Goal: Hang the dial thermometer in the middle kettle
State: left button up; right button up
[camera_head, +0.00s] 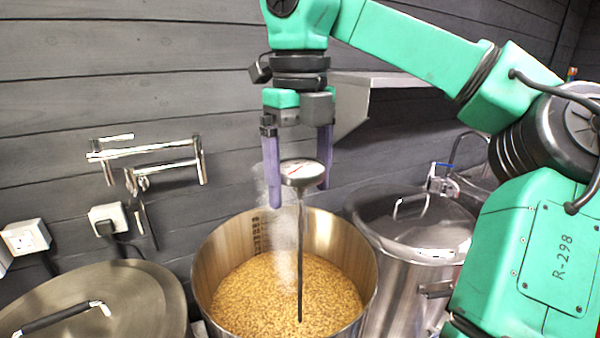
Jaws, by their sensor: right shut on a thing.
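The dial thermometer (302,172) has a round white-faced dial with a long thin dark stem pointing straight down. My right gripper (298,185) is shut on the dial, its purple fingers on either side. The middle kettle (365,262) is an open steel pot with volume marks inside and pale grain mash (260,292) in it. The dial is above the kettle's rim. The stem hangs inside the kettle's outline, its lower end over the mash; I cannot tell whether the tip touches it. My left gripper is not in view.
A lidded steel kettle (415,225) stands close on the right. A wide lid with a black handle (95,305) covers the left vessel. A wall rack (150,160) with hanging tools, sockets (25,238) and a steel shelf (375,80) are behind. Steam rises from the mash.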

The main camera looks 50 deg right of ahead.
aim_at(323, 179)
jog(key=s+f, duration=0.1)
jog(key=s+d+f, duration=0.1)
jog(key=s, duration=0.1)
jog(key=shift+f+b, duration=0.15)
jog(key=shift+b, duration=0.2)
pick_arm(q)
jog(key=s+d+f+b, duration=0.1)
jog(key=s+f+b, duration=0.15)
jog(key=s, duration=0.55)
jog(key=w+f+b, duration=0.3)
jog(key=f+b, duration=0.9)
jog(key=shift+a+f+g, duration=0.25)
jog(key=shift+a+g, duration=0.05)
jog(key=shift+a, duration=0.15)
pick_arm(e)
notch_tip(323, 179, down, 19)
jog(key=shift+w+d+f, duration=0.2)
jog(key=shift+w, duration=0.1)
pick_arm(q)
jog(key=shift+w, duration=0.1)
